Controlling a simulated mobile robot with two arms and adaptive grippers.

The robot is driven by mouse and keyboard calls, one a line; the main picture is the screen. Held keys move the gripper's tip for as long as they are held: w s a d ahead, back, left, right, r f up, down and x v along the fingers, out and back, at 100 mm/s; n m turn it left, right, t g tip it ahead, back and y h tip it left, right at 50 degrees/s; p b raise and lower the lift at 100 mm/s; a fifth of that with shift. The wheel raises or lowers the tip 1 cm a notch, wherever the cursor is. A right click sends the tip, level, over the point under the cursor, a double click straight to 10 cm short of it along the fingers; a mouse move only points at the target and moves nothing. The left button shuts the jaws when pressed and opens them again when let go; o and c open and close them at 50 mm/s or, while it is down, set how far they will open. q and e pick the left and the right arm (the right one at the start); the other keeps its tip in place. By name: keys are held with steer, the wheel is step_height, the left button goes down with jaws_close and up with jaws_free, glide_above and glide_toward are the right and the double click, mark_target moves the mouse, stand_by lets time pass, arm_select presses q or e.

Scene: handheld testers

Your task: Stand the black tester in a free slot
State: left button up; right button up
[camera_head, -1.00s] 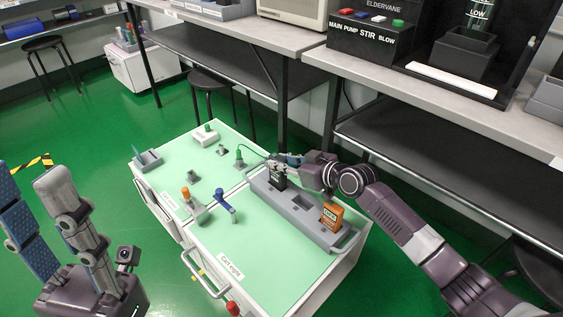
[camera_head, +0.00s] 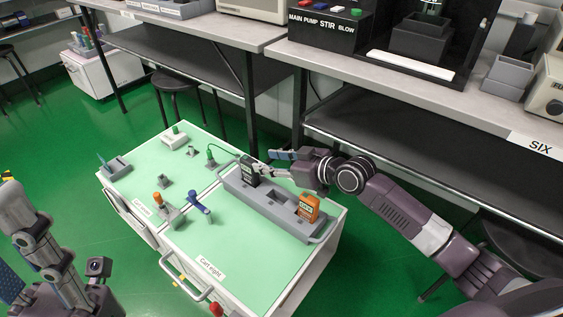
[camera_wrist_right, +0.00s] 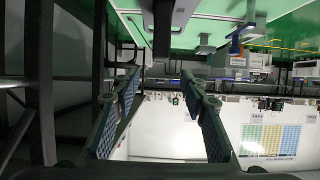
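The black tester (camera_head: 249,171) stands upright in the left end of the grey slotted rack (camera_head: 262,203) on the cart, in the head view. An orange tester (camera_head: 308,207) stands near the rack's right end, with an empty dark opening between them. My right gripper (camera_head: 284,168) is just right of the black tester. In the right wrist view its fingers (camera_wrist_right: 160,78) are spread with nothing between them. A dark shape, likely the black tester (camera_wrist_right: 163,28), shows beyond the tips. My left arm is at the lower left; its fingers cannot be made out.
A green probe (camera_head: 211,156) on a stand, with a cable running towards the black tester, is left of the rack. The front of the cart top is clear. A workbench stands behind.

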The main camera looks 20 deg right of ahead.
steer(key=v, duration=0.5)
steer(key=shift+r, duration=0.15)
steer(key=shift+s+d, duration=0.1)
